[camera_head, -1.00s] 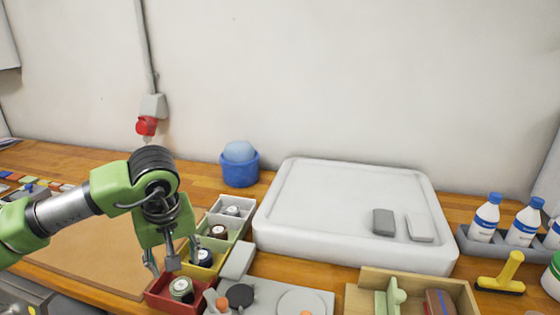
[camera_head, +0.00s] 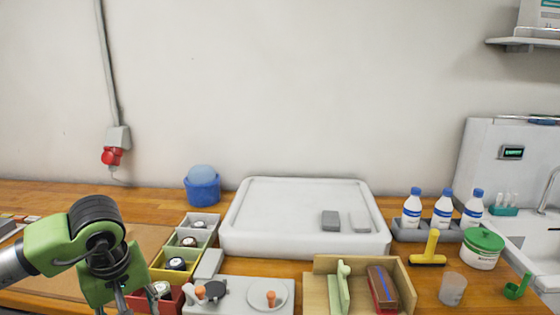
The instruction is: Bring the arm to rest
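My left arm comes in from the left, green with a black joint. Its gripper (camera_head: 112,304) points down at the bottom edge of the view, by the red bin (camera_head: 172,299). The fingertips are cut off by the frame, so I cannot tell whether the gripper is open or shut. A jar with a pale lid shows in the red bin, partly behind the gripper. My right gripper is not in view.
A column of small bins runs back from the red one, with a yellow bin (camera_head: 164,272) behind it. A white tray (camera_head: 240,240) stands at the centre. A wooden box (camera_head: 316,290), bottles (camera_head: 442,212) and a yellow squeegee (camera_head: 430,250) are to the right.

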